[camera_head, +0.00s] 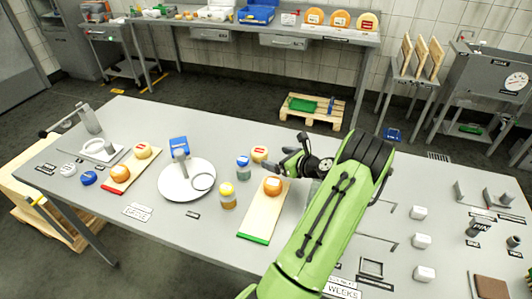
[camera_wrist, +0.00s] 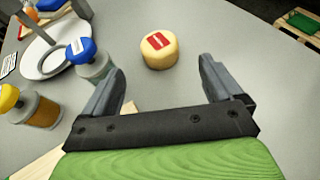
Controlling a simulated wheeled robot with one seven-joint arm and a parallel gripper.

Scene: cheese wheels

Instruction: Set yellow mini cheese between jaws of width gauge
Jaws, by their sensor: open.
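A small yellow cheese (camera_head: 260,154) with a red label stands on the grey table, near the blue-capped jar. In the wrist view the yellow cheese (camera_wrist: 159,52) is ahead of my fingertips, near the middle of the gap, not gripped. My gripper (camera_head: 291,153) is open and empty, just right of that cheese in the head view. Its two spread fingers also show in the wrist view (camera_wrist: 161,72). Grey upright blocks (camera_head: 474,194) stand at the table's right end; I cannot tell for sure whether they are the width gauge.
A board (camera_head: 258,222) with an orange cheese (camera_head: 272,187), a yellow-capped jar (camera_head: 228,198) and a blue-capped jar (camera_head: 243,167) are close by. A white round plate (camera_head: 174,192) lies left. Another board (camera_head: 113,184) holds more cheeses. White blocks (camera_head: 421,241) stand at right.

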